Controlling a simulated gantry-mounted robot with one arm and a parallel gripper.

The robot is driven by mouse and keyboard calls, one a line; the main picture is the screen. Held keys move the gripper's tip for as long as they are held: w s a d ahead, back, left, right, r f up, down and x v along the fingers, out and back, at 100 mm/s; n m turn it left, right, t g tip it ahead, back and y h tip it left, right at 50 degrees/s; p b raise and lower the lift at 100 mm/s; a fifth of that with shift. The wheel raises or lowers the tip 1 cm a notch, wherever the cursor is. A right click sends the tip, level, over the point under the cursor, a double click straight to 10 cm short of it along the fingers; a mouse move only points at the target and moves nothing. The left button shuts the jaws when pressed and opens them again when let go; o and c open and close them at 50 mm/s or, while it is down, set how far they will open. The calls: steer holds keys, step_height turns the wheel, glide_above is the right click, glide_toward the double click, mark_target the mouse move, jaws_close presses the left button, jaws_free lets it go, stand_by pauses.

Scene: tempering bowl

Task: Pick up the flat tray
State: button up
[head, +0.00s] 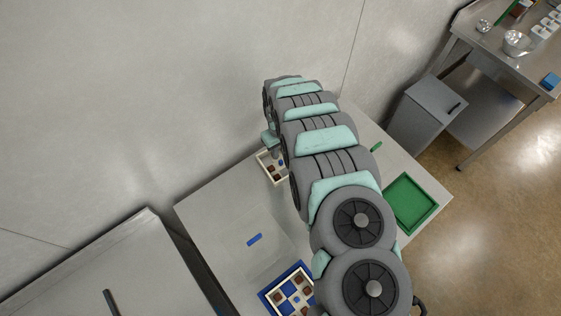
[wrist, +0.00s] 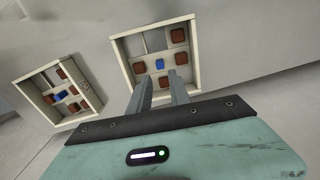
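A cream tray (wrist: 120,58) with compartments holding brown blocks and a blue piece lies ahead of my gripper (wrist: 160,78) in the wrist view. The two fingertips are apart and overlap the tray's near side in the picture; contact is unclear. A second similar cream tray (wrist: 96,103) stands to the left. In the head view one cream tray (head: 262,159) shows beside my gripper at the table's back, partly hidden by my arm. Another cream compartment tray (head: 279,306) sits on a blue base at the front. A shallow green tray (head: 434,208) lies at the right. Which is the flat tray is unclear.
The light table (head: 205,205) carries a clear sheet with a blue strip (head: 254,240) at its left. A small green object (head: 376,147) lies near the right edge. A wall runs behind. A steel bench (head: 545,75) and a grey cabinet (head: 415,115) stand further right.

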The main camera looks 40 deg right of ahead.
mark_target(280, 156)
steer(key=shift+f, duration=0.2)
steer(key=shift+s+a+f+p, duration=0.1)
steer(key=shift+f+p, duration=0.15)
steer(key=shift+f, duration=0.5)
steer(key=shift+s+a+f+p, duration=0.1)
steer(key=shift+f+p, duration=0.15)
steer(key=shift+f, duration=0.5)
steer(key=shift+d+f, duration=0.1)
steer(key=shift+f, duration=0.85)
jaws_close()
